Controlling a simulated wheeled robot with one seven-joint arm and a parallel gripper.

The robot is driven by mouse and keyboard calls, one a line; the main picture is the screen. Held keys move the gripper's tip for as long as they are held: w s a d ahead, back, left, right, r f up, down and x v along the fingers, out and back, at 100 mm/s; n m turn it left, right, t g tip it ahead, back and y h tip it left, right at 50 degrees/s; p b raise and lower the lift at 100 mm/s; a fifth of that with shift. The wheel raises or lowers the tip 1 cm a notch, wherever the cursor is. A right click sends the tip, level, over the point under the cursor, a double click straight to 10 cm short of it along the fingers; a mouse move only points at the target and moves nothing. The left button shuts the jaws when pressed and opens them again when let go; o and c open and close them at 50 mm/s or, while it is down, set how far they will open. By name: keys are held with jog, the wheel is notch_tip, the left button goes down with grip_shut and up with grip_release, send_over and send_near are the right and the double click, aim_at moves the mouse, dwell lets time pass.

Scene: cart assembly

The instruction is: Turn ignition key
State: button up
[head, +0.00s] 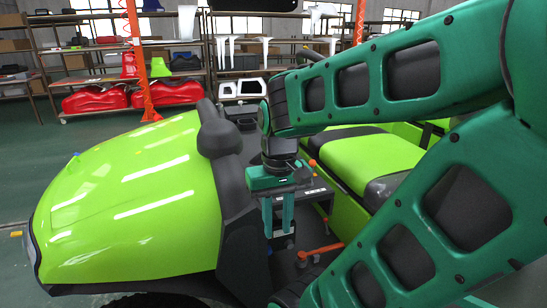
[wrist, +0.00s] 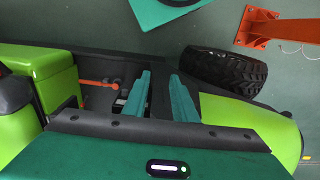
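The bright green cart (head: 130,200) fills the left and middle of the head view, with its dark dash and cab area behind the hood. My gripper (head: 277,232) points down over the cab floor beside the dash, its two teal fingers apart with nothing seen between them. In the wrist view my gripper (wrist: 158,88) also shows open, with the fingers over the dark edge of the cart body. I cannot make out the ignition key in either view; my arm and gripper hide part of the dash.
An orange lever (head: 320,250) stands near my fingers; it also shows in the wrist view (wrist: 100,84). The green seat (head: 375,160) is to the right. A black tire (wrist: 225,70) and an orange post foot (wrist: 256,28) are beyond the cart. Shelves (head: 240,60) stand behind.

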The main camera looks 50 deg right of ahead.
jog(key=w+d+r, duration=0.2)
jog(key=w+d, duration=0.2)
jog(key=d, duration=0.1)
jog(key=w+d+r, duration=0.2)
jog(key=w+d, duration=0.2)
jog(key=d, duration=0.1)
jog(key=w+d+r, duration=0.2)
jog(key=w+d, duration=0.2)
jog(key=d, duration=0.1)
jog(key=shift+w+d+r, duration=0.15)
jog(key=shift+d+r, duration=0.05)
jog(key=shift+r, duration=0.1)
jog(key=shift+f, duration=3.8)
grip_shut()
